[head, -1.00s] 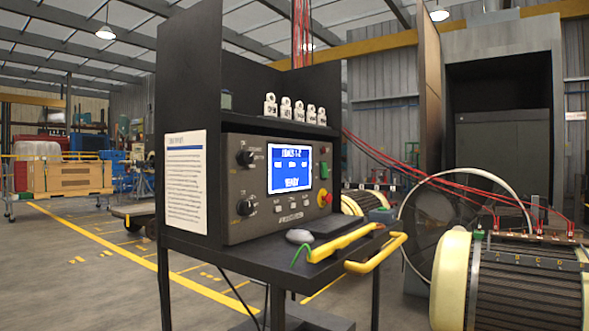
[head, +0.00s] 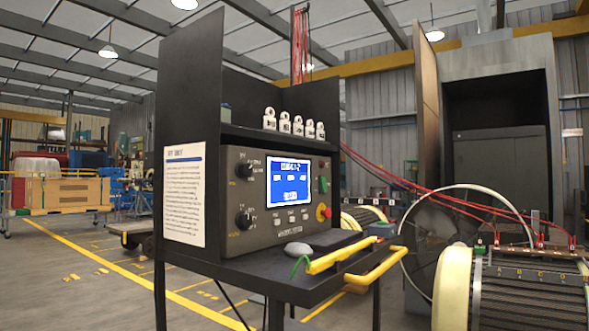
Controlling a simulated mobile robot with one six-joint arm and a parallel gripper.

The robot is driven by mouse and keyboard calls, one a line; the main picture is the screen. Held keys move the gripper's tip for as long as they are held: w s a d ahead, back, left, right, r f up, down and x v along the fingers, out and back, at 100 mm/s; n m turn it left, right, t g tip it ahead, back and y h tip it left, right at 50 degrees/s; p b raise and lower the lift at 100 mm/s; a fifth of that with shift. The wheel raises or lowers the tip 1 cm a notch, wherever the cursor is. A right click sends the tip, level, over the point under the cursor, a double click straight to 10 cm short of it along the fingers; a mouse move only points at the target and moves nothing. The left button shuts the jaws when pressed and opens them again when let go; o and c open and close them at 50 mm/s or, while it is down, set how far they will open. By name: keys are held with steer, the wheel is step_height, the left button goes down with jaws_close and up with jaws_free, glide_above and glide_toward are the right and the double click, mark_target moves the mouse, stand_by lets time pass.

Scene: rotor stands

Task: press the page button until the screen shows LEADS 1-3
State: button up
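The tester (head: 240,216) is a dark grey box on a black stand in the head view. Its blue screen (head: 287,182) is lit; the top line seems to read LEADS 1-2, with a row of small fields and a blurred word below. Several small pale buttons sit under the screen, including a left one (head: 279,222), a middle one (head: 291,218) and a right one (head: 304,215). Their labels are too small to read, so I cannot tell which is the page button. My gripper is not in view.
Yellow bars (head: 375,268) jut from the shelf (head: 228,268). A rotor (head: 510,290) stands at the right, with red leads (head: 430,201) above.

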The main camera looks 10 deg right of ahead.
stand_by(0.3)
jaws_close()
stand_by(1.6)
